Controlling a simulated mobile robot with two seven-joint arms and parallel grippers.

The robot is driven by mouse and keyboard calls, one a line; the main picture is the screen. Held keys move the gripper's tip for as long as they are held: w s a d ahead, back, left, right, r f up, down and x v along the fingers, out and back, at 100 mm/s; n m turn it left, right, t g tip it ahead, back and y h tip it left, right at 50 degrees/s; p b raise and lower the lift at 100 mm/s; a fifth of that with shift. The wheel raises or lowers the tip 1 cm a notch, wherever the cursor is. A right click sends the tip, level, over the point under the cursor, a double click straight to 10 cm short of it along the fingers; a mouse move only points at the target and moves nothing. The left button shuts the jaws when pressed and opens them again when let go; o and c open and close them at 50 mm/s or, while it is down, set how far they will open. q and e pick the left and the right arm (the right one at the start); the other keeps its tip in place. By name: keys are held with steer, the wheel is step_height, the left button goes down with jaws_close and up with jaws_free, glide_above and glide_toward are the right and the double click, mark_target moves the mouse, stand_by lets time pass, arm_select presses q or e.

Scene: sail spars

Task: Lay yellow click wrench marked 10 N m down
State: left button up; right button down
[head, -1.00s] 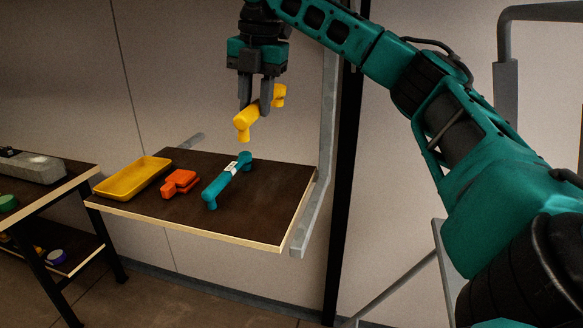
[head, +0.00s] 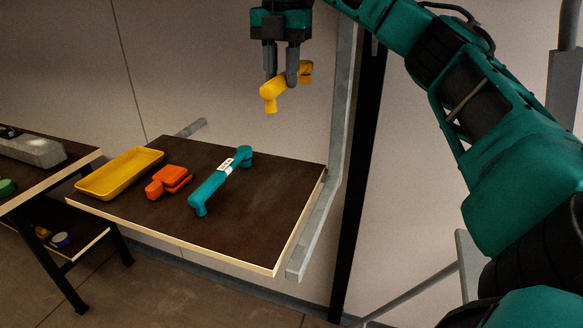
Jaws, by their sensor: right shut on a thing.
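My right gripper (head: 281,78) is shut on the yellow wrench (head: 272,91) and holds it in the air above the back of the dark-topped table. The wrench is tilted, with one end lower toward the front left. Its mark cannot be read. A teal wrench (head: 214,185) with a white label lies on the table (head: 262,228), below and left of the held wrench. My left gripper is not in view.
An orange object (head: 167,181) and a yellow tray (head: 120,173) lie left of the teal wrench. The table's right part is clear. A grey post (head: 340,130) stands at its right edge. Another bench (head: 50,178) is at the far left.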

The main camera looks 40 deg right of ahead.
step_height(320, 180, down, 20)
steer(key=shift+r, duration=0.2)
steer(key=c, duration=0.8)
jaws_free()
step_height(320, 180, up, 12)
steer(key=shift+s, duration=0.15)
stand_by(0.3)
steer(key=shift+a, duration=0.1)
stand_by(0.5)
